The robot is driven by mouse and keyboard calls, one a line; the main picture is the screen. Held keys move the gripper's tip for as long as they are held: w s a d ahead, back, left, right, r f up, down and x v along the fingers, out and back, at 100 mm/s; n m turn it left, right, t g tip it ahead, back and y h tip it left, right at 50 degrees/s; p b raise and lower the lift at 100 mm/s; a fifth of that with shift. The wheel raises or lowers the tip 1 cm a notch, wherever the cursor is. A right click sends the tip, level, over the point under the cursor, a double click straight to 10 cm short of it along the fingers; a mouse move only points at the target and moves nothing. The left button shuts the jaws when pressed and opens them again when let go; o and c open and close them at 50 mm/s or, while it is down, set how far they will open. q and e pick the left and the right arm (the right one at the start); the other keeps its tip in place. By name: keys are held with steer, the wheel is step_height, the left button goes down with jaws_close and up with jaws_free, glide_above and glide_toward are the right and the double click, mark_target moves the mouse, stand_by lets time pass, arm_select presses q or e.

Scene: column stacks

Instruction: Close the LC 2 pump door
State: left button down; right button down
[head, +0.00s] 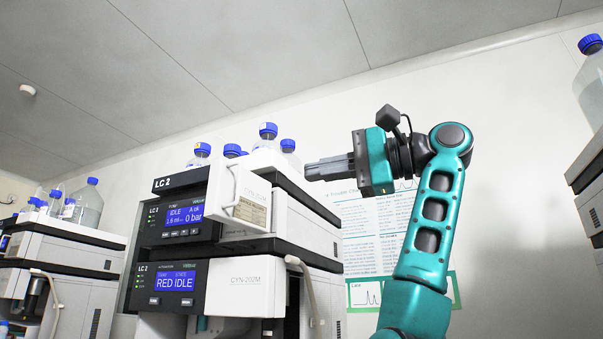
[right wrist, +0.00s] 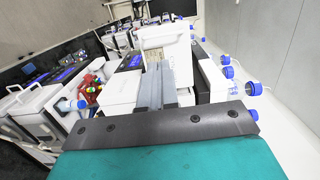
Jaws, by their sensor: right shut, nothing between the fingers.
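The LC 2 pump door (head: 247,198) is a white panel with a handle on its left edge and a beige label. It stands swung out from the front of the upper LC 2 module (head: 178,218), beside its blue display. The door also shows in the right wrist view (right wrist: 181,42), beyond the fingertips. My right gripper (head: 308,172) is shut and empty, to the right of the door in the head view, with its fingers pointing left. In the right wrist view the fingers (right wrist: 158,68) overlap the door's lower part; I cannot tell whether they touch it. My left gripper is not in view.
Blue-capped bottles (head: 267,138) stand on top of the LC 2 stack, close behind the fingers. A lower autosampler module (head: 180,287) sits below the pump. Another stack (head: 65,255) is at the left and one (head: 590,200) at the right edge. A poster (head: 375,235) hangs behind.

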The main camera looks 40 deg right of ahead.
arm_select(q)
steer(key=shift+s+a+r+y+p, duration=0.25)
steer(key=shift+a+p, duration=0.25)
steer(key=shift+p, duration=0.3)
arm_select(e)
steer(key=x, duration=1.2)
